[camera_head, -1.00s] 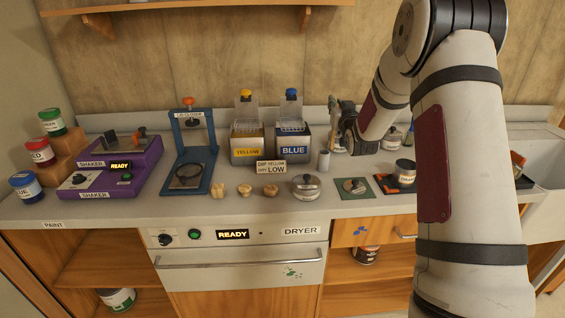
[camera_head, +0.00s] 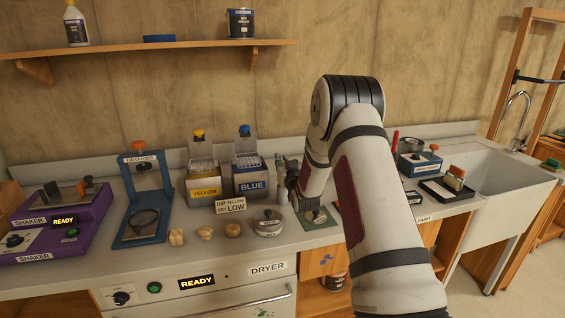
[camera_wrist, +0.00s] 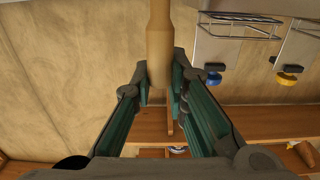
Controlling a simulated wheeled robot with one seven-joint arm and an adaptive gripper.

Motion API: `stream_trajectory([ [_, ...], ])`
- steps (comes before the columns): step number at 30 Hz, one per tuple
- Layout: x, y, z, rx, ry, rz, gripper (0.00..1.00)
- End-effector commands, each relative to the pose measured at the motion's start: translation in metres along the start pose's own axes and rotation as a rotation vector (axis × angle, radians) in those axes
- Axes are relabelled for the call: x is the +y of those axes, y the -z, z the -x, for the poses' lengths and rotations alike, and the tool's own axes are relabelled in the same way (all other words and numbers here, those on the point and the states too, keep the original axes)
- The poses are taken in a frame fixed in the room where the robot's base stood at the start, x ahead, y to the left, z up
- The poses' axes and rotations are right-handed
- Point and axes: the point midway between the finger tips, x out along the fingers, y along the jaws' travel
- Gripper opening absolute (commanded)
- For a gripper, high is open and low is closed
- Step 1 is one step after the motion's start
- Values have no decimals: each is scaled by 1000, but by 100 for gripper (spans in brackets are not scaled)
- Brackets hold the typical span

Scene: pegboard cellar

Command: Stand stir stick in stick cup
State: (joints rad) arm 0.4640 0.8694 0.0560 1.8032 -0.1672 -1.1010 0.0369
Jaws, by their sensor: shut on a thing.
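My gripper (camera_head: 290,178) is above the counter, just right of the blue box, partly hidden by my arm in the head view. In the wrist view my gripper (camera_wrist: 162,88) is shut on a tan wooden stick (camera_wrist: 159,40), which looks like the stir stick. A small plain grey cylinder (camera_head: 281,193), perhaps the stick cup, stands on the counter close below my gripper. Its opening cannot be made out.
Yellow (camera_head: 204,185) and blue (camera_head: 250,180) boxes stand left of my gripper. A lidded round tin (camera_head: 268,223) and a green mat (camera_head: 313,217) lie in front. A blue press (camera_head: 147,205) stands further left. The sink (camera_head: 500,185) is at right.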

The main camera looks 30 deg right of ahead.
Motion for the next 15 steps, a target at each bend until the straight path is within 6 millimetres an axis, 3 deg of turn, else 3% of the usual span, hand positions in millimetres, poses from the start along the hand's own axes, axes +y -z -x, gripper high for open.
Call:
stream_trajectory([
  [10, 0, -3, 0, 1, 0, 1, 1],
  [11, 0, -4, 0, 1, 0, 1, 16],
  [13, 0, -3, 0, 1, 0, 1, 32],
  [15, 0, -3, 0, 1, 0, 1, 34],
])
